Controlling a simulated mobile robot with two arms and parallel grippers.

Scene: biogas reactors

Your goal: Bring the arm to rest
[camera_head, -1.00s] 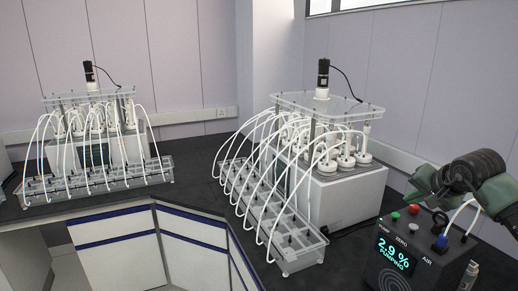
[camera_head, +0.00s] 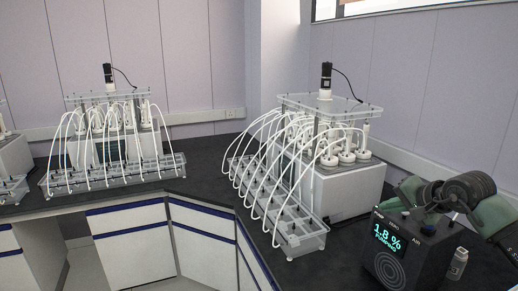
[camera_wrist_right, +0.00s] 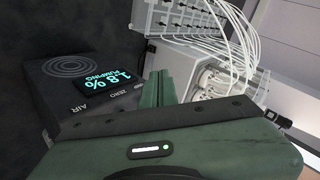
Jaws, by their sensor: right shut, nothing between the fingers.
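My right gripper (camera_head: 408,190), green with black parts, is at the right edge of the head view, over the back of a dark gas analyzer box (camera_head: 385,268). Its two green fingers (camera_wrist_right: 160,84) are together in the right wrist view, with nothing between them. The analyzer also shows upside down in the wrist view (camera_wrist_right: 58,92); its display reads 1.8 % and PUMPING. I cannot tell whether the gripper touches the box. My left gripper is not in view.
A white reactor unit (camera_head: 345,190) with a clear tube rack (camera_head: 305,243) stands left of the analyzer on the dark bench. Another rack (camera_head: 120,180) with white tubes is farther left. A small bottle (camera_head: 458,264) stands right of the analyzer. Bench between the racks is clear.

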